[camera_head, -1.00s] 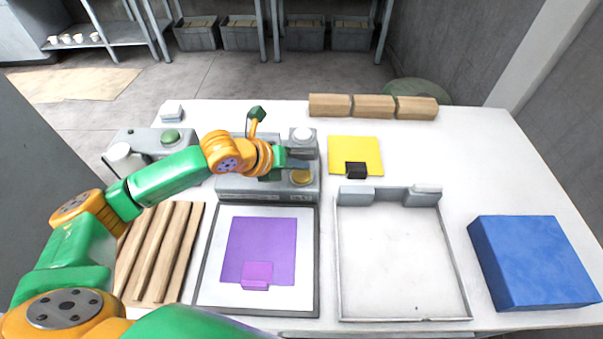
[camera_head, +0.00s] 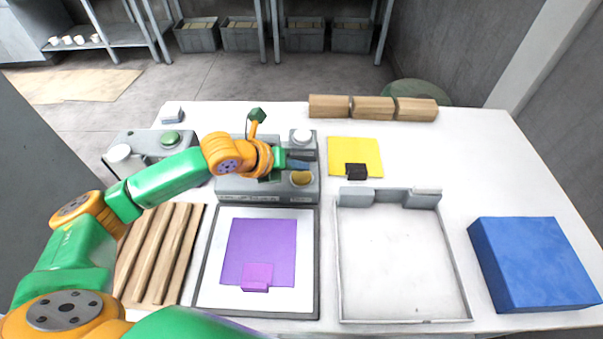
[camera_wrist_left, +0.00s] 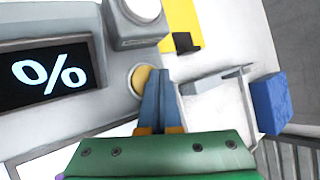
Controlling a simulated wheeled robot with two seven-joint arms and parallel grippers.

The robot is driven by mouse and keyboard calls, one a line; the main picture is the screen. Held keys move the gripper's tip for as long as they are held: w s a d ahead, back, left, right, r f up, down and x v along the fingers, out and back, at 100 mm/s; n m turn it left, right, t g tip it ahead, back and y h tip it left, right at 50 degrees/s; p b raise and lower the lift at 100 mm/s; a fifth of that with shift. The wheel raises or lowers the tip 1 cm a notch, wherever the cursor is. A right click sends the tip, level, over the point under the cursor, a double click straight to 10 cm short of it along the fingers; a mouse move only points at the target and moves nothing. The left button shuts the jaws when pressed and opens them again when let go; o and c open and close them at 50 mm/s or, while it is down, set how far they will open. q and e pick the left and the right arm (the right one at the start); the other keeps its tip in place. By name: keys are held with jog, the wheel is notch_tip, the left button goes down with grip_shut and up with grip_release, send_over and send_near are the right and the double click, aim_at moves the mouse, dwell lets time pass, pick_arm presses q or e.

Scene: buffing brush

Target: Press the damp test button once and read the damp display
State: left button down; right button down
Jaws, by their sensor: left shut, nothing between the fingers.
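A grey device (camera_head: 230,190) stands at the middle back of the white table. It has a yellow round button (camera_head: 301,178) at its right front and a white round button (camera_head: 302,136) behind it. In the left wrist view a black display (camera_wrist_left: 88,88) shows a lit "%" sign; anything further left is cut off. My left gripper (camera_head: 306,165) is shut and empty, its blue fingertips close to the yellow button. In the wrist view the fingertips (camera_wrist_left: 160,72) overlap the right edge of the yellow button (camera_wrist_left: 139,79); I cannot tell whether they touch it. My right gripper is out of view.
Another grey box (camera_head: 150,143) with a green button stands to the left. Wooden slats (camera_head: 160,250), a purple sheet in a tray (camera_head: 312,300), an empty tray (camera_head: 400,260), a yellow pad (camera_head: 345,145) and a blue block (camera_head: 535,262) surround the device.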

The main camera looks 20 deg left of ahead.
aim_at(298, 178)
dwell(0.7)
pick_arm(q)
jog(key=shift+f, duration=0.4)
jog(key=shift+f, duration=0.55)
dwell(0.4)
dwell(0.4)
jog(key=shift+r+p, duration=0.9)
jog(key=shift+r, duration=0.1)
notch_tip(298, 178, up, 5)
jog(key=p, duration=0.5)
jog(key=shift+r+p, duration=0.1)
jog(key=shift+p, duration=0.25)
